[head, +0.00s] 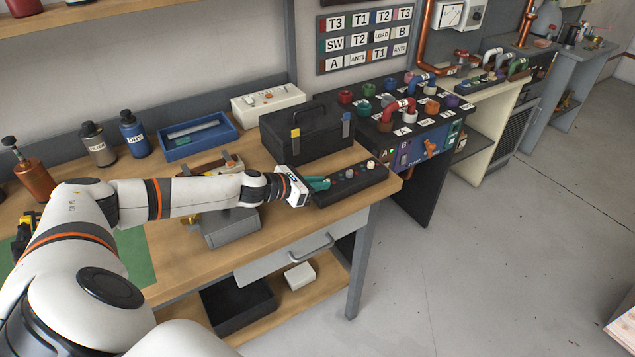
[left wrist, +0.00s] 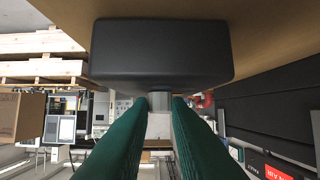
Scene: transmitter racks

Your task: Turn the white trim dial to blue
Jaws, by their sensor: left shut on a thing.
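A low black control box (head: 352,187) lies near the right end of the wooden bench. My left gripper (head: 320,184) reaches the box's left end with green fingers. In the left wrist view, the same box (left wrist: 160,55) fills the upper middle, and the fingers are shut on a grey dial (left wrist: 160,100) at its end. Any colour marks around this dial are hidden. My right gripper is out of view.
A black toolbox (head: 305,135) stands just behind the control box. A grey block (head: 228,228) is under my left forearm. A blue tray (head: 198,137), bottles and a white box (head: 268,102) line the back.

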